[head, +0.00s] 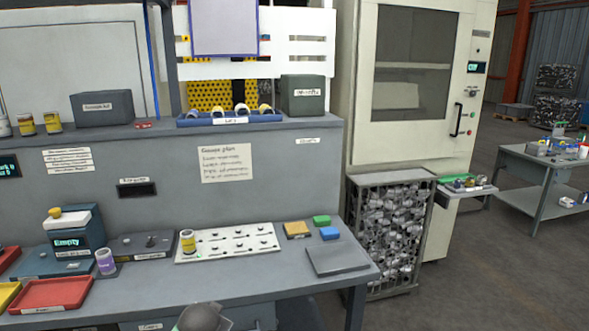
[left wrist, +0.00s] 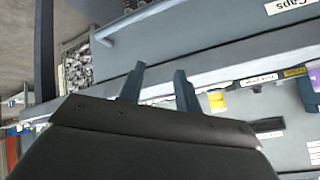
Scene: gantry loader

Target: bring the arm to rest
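My left gripper (left wrist: 160,70) shows in the left wrist view with its two blue-grey fingers apart and nothing between them. It is in front of the grey bench, whose edge runs across behind the fingers. In the head view a grey rounded part of my arm shows at the bottom edge, low in front of the bench (head: 270,262); the fingers cannot be made out there. My right gripper is in neither view.
On the bench stand a white perforated plate (head: 228,243) with a yellow-labelled jar (head: 188,242), a purple-labelled jar (head: 106,262), red tray (head: 52,294) and grey pad (head: 338,259). A wire cage of metal parts (head: 388,235) stands right of it. Open floor lies further right.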

